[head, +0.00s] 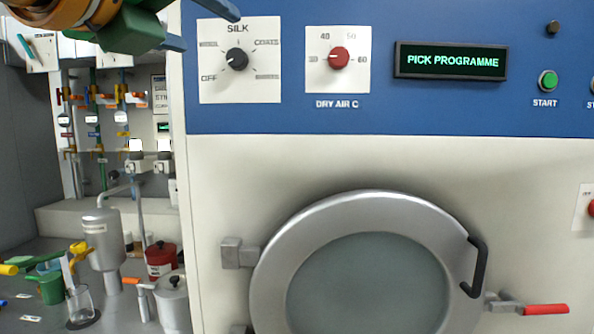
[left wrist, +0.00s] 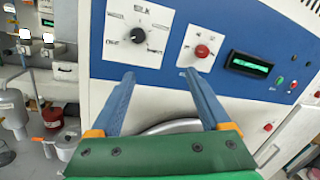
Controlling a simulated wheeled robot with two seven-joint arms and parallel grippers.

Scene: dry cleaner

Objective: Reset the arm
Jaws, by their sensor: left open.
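My left gripper (head: 212,29) shows at the top left of the head view, with a green body and blue fingers. In the left wrist view its two blue fingers (left wrist: 160,75) stand wide apart with nothing between them. It is apart from the machine's panel, near the black programme knob (head: 237,59), which also shows beyond the fingers in the left wrist view (left wrist: 138,36). The rest of my left arm is mostly out of the head view. My right gripper is in neither view.
The blue panel also carries a red dry-air knob (head: 339,58), a display (head: 450,61) reading PICK PROGRAMME and a green start button (head: 547,81). Below is a round door (head: 365,206), apparently shut, with a black handle (head: 477,268). Pipes, a metal tank (head: 103,240) and a red pot (head: 160,260) stand left.

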